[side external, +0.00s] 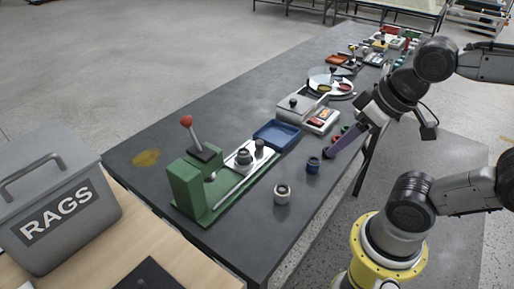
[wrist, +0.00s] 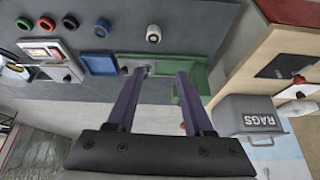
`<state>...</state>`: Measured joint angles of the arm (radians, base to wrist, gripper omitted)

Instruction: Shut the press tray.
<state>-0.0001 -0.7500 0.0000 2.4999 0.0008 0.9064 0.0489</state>
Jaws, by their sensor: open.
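The green press (side external: 187,186) stands on the dark bench with a red-knobbed lever (side external: 189,128) above it. Its pale metal tray (side external: 268,152) lies on the green base, out to the right of the press body, with a grey round part (side external: 244,156) and a smaller grey knob (side external: 260,146) on it. My gripper (side external: 329,154) has purple fingers and is above the bench's near edge, right of the tray and apart from it. In the wrist view my gripper (wrist: 157,73) is open and empty. The fingers partly cover the green press base (wrist: 193,68) there.
A blue bin (side external: 277,134) sits just behind the tray. A white ring (side external: 282,193) and a blue ring (side external: 313,165) stand on the near side. A grey scale-like box (side external: 302,107) is farther back. A grey RAGS bin (side external: 58,205) is at left.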

